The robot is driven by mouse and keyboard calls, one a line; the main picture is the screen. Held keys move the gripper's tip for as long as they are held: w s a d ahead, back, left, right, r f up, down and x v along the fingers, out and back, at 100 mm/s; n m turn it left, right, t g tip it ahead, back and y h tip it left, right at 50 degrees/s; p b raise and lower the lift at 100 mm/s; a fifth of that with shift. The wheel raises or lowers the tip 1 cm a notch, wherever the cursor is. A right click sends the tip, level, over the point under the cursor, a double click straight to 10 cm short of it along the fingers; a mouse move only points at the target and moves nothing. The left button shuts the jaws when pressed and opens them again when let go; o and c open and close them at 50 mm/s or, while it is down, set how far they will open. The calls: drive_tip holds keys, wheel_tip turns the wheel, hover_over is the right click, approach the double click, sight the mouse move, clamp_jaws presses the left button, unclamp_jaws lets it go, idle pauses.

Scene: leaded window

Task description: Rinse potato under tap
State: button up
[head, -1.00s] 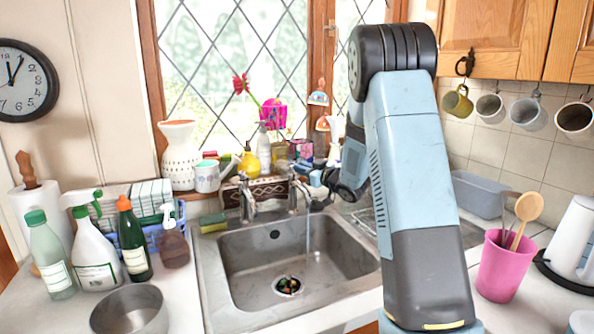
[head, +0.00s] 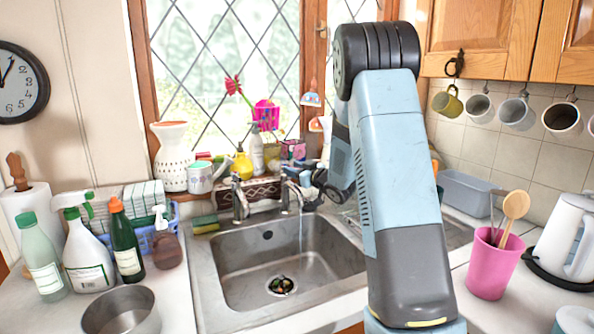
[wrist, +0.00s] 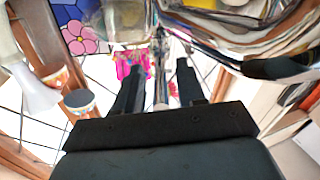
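Two chrome taps stand at the back of the sink, a left tap (head: 238,200) and a right tap (head: 287,190). A thin stream of water (head: 300,226) falls from the right tap. My gripper (head: 312,196) is beside the right tap, partly hidden by my arm. In the wrist view my gripper (wrist: 158,82) has its two dark fingers apart, with a slim shiny upright shape in the gap that does not fill it. I cannot make out a potato in either view. The steel sink (head: 232,262) has scraps in its drain (head: 281,286).
A crowded sill with a white vase (head: 173,158) lies behind the taps. Bottles (head: 87,258) and a metal bowl (head: 122,313) stand left of the sink. A pink utensil pot (head: 492,266) and a kettle (head: 566,236) stand right. The basin's middle is clear.

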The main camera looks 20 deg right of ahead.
drive_tip(key=v, duration=1.3)
drive_tip(key=shift+s, duration=0.35)
drive_tip(key=shift+d, duration=0.15)
